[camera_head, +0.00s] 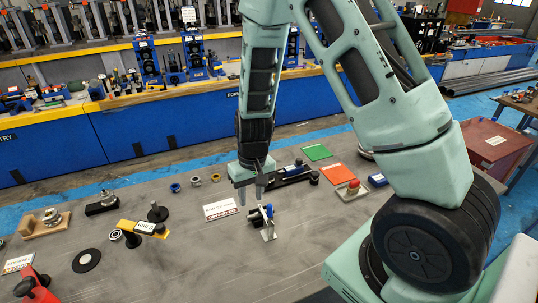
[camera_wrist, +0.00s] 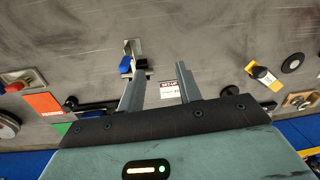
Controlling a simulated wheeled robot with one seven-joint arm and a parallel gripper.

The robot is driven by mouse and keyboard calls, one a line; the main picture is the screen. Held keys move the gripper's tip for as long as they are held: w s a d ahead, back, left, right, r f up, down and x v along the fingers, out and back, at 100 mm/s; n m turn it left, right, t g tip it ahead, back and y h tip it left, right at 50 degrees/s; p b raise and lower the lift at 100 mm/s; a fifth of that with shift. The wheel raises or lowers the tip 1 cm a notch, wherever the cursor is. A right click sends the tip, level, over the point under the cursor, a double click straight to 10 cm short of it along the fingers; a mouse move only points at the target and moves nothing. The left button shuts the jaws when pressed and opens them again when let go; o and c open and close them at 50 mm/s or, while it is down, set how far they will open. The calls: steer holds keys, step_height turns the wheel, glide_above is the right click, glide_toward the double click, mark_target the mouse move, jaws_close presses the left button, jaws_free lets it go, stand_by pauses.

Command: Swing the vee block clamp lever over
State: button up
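A small metal clamp device with a blue part (camera_head: 263,217), likely the vee block clamp, stands on the grey table (camera_head: 180,255). It also shows in the wrist view (camera_wrist: 128,62), beyond the left finger in the picture. Which part is its lever is too small to tell. My gripper (camera_head: 251,198) points down, just above and behind the clamp in the head view. Its two fingers are apart with nothing between them, as the wrist view (camera_wrist: 160,74) also shows. I cannot tell whether a finger touches the clamp.
A white card with red and dark print (camera_head: 221,209) lies left of the clamp. The table front is clear.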

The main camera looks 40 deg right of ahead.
steer(key=m+h+p, duration=0.1)
steer(key=p, duration=0.2)
glide_toward(270, 204)
steer(key=shift+a+f, duration=0.1)
steer(key=shift+a, duration=0.25)
steer(key=shift+d+f, duration=0.2)
steer(key=shift+d, duration=0.05)
step_height(270, 204, down, 9)
steer(key=b, duration=0.7)
steer(key=shift+b, duration=0.4)
steer(key=shift+r, duration=0.2)
steer(key=shift+f, duration=0.1)
steer(key=c, duration=0.7)
